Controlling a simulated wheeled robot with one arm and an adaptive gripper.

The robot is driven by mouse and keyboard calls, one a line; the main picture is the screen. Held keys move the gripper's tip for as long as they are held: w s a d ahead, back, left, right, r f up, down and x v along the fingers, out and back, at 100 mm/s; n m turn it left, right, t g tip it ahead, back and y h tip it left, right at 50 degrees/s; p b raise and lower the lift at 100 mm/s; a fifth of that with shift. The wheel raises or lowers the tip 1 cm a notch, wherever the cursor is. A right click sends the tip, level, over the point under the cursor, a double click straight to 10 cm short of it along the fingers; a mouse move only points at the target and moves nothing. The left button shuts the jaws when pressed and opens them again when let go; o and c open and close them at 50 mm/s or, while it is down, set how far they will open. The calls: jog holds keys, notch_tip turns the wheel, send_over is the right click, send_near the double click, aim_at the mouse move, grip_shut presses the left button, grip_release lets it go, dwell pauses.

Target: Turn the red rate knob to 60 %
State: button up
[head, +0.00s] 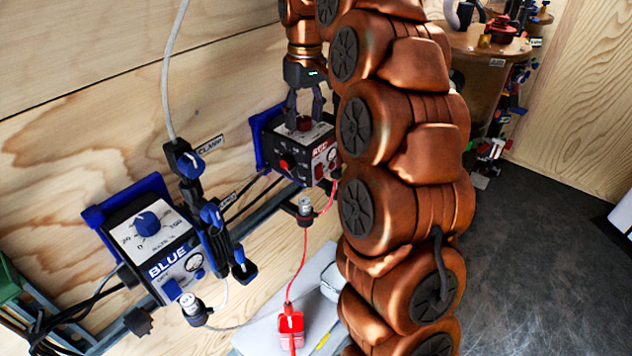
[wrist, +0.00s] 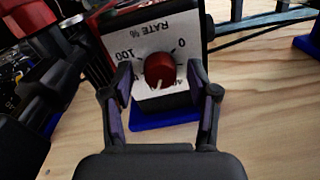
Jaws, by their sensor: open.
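The red rate knob (wrist: 160,69) sits on a white dial plate (wrist: 150,44) marked RATE %, which appears upside down in the wrist view. The 100 mark is to the left and the 0 mark to the right. A pale pointer line on the knob faces down in that view; the exact value is unreadable. My gripper (wrist: 167,88) is open, with one finger on each side of the knob and a visible gap to both. In the head view my gripper (head: 304,101) points down over the knob (head: 303,123) on the red-labelled box (head: 320,152).
A blue-labelled box (head: 167,257) with a blue knob (head: 147,223) stands at the left. Blue-and-black clamps (head: 213,219) stand between the boxes. A red round button (head: 286,163) is on the red-labelled box. A wooden wall is close behind. Cables hang below.

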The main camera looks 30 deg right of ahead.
jog(key=m, duration=0.5)
jog(key=shift+m+p, duration=0.3)
jog(key=shift+p, duration=0.05)
jog(key=m+p, duration=0.2)
jog(key=m, duration=0.2)
jog(key=shift+r+m, duration=0.15)
jog(key=shift+m, duration=0.25)
jog(key=m+p, duration=0.5)
jog(key=m, duration=0.1)
jog(key=shift+s+r+t, duration=0.1)
jog(key=shift+r+t, duration=0.05)
jog(key=shift+t, duration=0.25)
jog(key=m+p, duration=0.3)
jog(key=shift+h+p, duration=0.3)
jog(key=shift+p, duration=0.05)
jog(key=shift+m, duration=0.3)
